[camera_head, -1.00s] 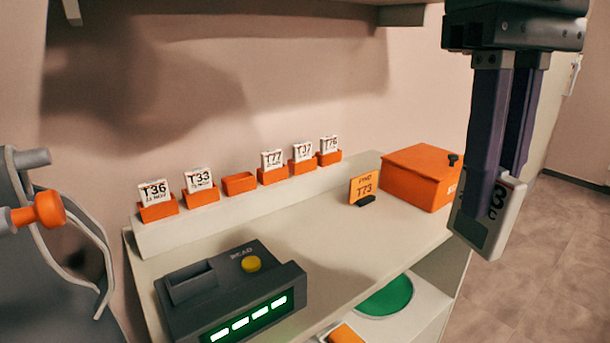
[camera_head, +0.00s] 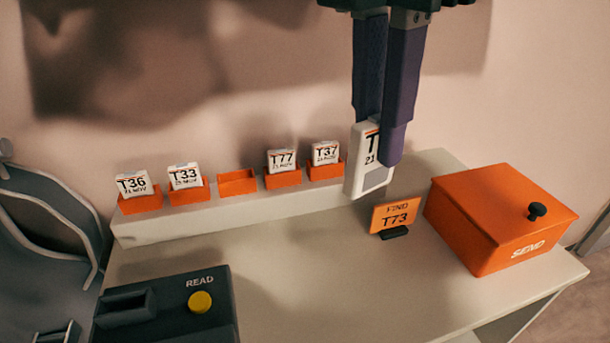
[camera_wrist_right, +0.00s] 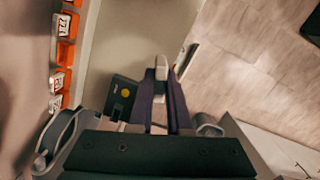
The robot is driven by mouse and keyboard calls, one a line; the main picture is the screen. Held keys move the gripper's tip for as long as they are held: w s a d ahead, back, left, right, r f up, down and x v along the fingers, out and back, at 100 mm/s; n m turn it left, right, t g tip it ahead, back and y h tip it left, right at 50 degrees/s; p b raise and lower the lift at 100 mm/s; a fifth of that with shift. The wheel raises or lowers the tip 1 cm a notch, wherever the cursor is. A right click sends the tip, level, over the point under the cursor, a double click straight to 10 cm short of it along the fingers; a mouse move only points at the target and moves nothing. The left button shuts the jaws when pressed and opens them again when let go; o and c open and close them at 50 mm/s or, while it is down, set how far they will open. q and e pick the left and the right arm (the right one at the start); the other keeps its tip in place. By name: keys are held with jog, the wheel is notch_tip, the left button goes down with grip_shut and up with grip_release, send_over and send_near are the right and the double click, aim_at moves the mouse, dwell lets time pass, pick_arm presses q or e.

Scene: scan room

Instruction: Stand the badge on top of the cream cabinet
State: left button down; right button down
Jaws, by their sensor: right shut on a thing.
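My right gripper (camera_head: 379,140) is shut on a white badge (camera_head: 360,185) with dark lettering, of which a "T" and "21" show. The fingers hide much of its face. The badge hangs upright, slightly tilted, in front of the right end of the rack and appears to be above the cabinet top. In the right wrist view the badge (camera_wrist_right: 161,62) shows end-on between the fingertips. The cream cabinet (camera_head: 290,265) has a wide, pale top. My left gripper is not in view.
A raised ledge (camera_head: 235,207) holds orange holders with badges T36, T33, T77 and T37; one holder (camera_head: 238,181) is empty. A "FIND T73" sign (camera_head: 396,214), an orange SEND box (camera_head: 500,215) and a dark READ device (camera_head: 170,310) stand on the top. The front middle is clear.

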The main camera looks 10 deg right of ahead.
jog(key=f+n, duration=0.3)
jog(key=f, duration=0.3)
jog(key=a+f+n+b, duration=0.1)
jog(key=f+n, duration=0.2)
jog(key=f, duration=0.3)
jog(key=a+f+n, duration=0.1)
jog(key=f+n, duration=0.2)
jog(key=f, duration=0.3)
jog(key=shift+w+a+n+t+b, duration=0.1)
jog(key=shift+w+n+t+b, duration=0.05)
jog(key=shift+n+t+b, duration=0.15)
jog(key=shift+f+b, duration=0.3)
jog(key=shift+f, duration=1.65)
jog(key=shift+f, duration=0.15)
jog(key=c, duration=0.9)
grip_release()
jog(key=shift+o, duration=0.2)
